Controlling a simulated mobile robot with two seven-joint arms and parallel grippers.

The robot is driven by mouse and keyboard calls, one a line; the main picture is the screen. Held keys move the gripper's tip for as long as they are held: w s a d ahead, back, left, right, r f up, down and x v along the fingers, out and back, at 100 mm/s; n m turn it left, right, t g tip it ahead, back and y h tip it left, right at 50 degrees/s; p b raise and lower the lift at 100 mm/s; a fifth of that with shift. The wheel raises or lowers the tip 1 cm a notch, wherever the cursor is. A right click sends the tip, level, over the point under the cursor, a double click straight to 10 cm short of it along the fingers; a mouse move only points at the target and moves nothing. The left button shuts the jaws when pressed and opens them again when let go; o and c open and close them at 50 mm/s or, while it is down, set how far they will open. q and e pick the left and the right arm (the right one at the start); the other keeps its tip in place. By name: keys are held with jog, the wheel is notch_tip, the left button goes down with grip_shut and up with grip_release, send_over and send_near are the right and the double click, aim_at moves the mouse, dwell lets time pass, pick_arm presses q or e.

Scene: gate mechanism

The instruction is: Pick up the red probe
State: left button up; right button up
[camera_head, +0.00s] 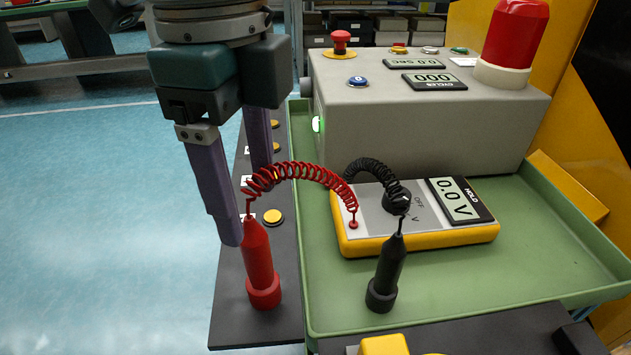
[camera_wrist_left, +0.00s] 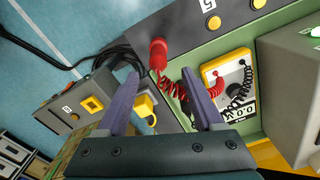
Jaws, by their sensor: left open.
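My left gripper (camera_head: 246,212) points down, open and empty, just behind and left of the probe in the head view. One finger is partly hidden behind the red cord. In the left wrist view both fingers of my left gripper (camera_wrist_left: 161,76) are spread apart. My right gripper is not in view.
A black probe (camera_head: 386,275) stands on the green tray (camera_head: 440,308), its black coiled cord running to the multimeter. The dark panel (camera_head: 228,300) carries several yellow buttons. A grey control box (camera_head: 430,130) with a red beacon (camera_head: 515,35) stands behind the multimeter.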

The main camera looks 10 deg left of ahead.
aim_at(257, 261)
pick_arm(q)
jog(key=shift+w+a+f, duration=0.15)
jog(key=shift+a+f, duration=0.05)
jog(key=shift+f, duration=0.35)
notch_tip(257, 261, down, 4)
jog(key=shift+r+b, duration=0.1)
jog(key=shift+b, duration=0.3)
jog(key=f, duration=0.3)
jog(key=f+b, duration=0.1)
jog(key=f, duration=0.1)
jog(key=shift+s, duration=0.3)
grip_shut()
